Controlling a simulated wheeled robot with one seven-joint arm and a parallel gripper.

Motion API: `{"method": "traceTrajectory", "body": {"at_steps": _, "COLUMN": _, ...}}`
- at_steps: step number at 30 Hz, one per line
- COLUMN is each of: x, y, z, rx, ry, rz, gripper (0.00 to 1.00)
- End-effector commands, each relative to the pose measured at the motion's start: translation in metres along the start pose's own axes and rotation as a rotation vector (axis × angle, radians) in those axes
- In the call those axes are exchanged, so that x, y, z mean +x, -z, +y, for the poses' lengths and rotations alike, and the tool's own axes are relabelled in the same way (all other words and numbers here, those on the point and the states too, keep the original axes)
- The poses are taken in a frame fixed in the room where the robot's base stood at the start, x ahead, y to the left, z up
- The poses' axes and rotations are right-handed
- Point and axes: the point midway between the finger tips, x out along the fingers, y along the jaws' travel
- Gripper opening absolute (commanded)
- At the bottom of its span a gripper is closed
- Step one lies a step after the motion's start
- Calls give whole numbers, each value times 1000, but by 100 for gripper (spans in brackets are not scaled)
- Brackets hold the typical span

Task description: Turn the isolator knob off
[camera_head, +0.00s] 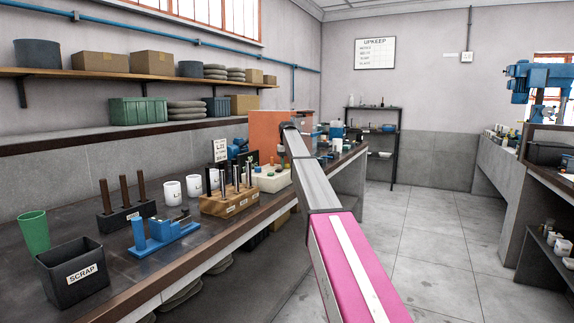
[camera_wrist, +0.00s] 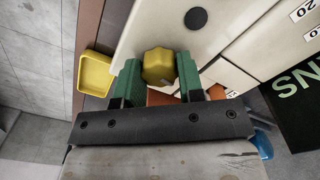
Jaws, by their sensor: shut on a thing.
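The isolator knob (camera_wrist: 158,62) is yellow and faceted, set against a cream panel (camera_wrist: 150,25) in the wrist view. My gripper (camera_wrist: 158,72) has green fingers, one on each side of the knob, and is shut on it. The knob's pointer and any on or off marks near it cannot be made out. In the head view my arm reaches forward to the far end of the left bench, and I cannot make out the knob or the fingers there.
A yellow tray (camera_wrist: 95,73) lies left of the gripper in the wrist view. The left bench (camera_head: 75,228) holds a scrap bin (camera_head: 72,272), a green cup (camera_head: 34,232), a blue fixture (camera_head: 160,235) and a wooden rack (camera_head: 230,203). The floor (camera_head: 430,235) to the right is clear.

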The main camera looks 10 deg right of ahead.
Motion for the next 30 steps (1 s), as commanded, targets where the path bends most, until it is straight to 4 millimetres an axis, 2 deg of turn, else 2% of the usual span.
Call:
{"method": "traceTrajectory", "body": {"at_steps": 12, "x": 0, "y": 0, "z": 0, "rx": -200, "ry": 0, "rz": 0, "gripper": 11}}
{"method": "traceTrajectory", "body": {"at_steps": 29, "x": 0, "y": 0, "z": 0, "rx": -233, "ry": 0, "rz": 0, "gripper": 12}}
{"method": "traceTrajectory", "body": {"at_steps": 30, "x": 0, "y": 0, "z": 0, "rx": -232, "ry": 0, "rz": 0, "gripper": 39}}
